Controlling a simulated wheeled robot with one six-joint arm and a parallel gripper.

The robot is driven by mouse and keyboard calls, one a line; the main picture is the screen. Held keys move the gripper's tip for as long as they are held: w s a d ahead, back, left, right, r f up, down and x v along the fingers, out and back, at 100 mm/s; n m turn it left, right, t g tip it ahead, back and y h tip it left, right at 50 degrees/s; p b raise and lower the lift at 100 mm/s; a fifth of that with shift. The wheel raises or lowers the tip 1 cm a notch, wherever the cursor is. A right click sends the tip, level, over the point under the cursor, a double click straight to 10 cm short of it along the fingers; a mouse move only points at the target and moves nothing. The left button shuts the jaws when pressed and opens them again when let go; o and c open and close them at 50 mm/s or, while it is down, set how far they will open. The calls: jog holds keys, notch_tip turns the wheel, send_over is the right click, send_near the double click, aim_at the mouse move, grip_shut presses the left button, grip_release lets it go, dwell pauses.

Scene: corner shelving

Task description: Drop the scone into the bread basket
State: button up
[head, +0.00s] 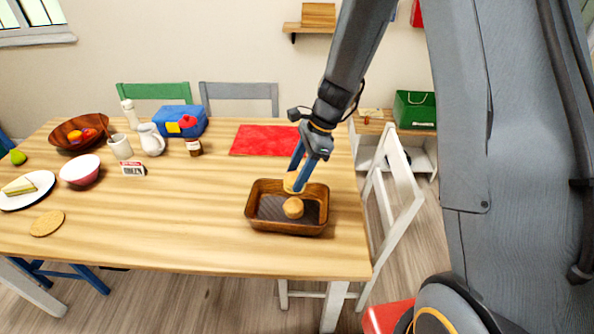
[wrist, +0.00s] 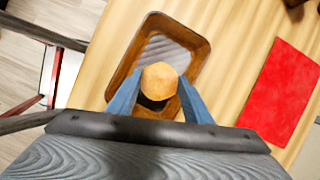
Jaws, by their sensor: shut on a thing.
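My gripper (head: 296,182) is shut on the scone (head: 291,181), a round golden-brown piece held above the bread basket. In the wrist view the scone (wrist: 159,77) sits between the tips of the two blue fingers (wrist: 160,84). The bread basket (head: 262,222) is a brown rectangular tray with a dark lining, near the right end of the table. In the wrist view the basket (wrist: 204,48) lies beyond and below the scone. A second round brown piece (head: 293,209) shows in the basket, just below the held scone in the head view.
A red mat (head: 265,141) lies behind the basket; a white chair (head: 395,190) stands right of the table (head: 180,220). A jar (head: 194,147), blue box (head: 181,121), white jug (head: 151,139), bowls and a plate are farther left. The table left of the basket is clear.

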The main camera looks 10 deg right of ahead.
jog(key=shift+f, duration=0.4)
jog(key=o, duration=1.1)
jog(key=shift+o, duration=0.2)
jog(key=shift+r, duration=0.1)
jog(key=b+v, duration=0.1)
jog(key=v, duration=0.6)
jog(key=shift+r+b, duration=0.3)
jog(key=shift+b, duration=0.1)
jog(key=shift+d, duration=0.15)
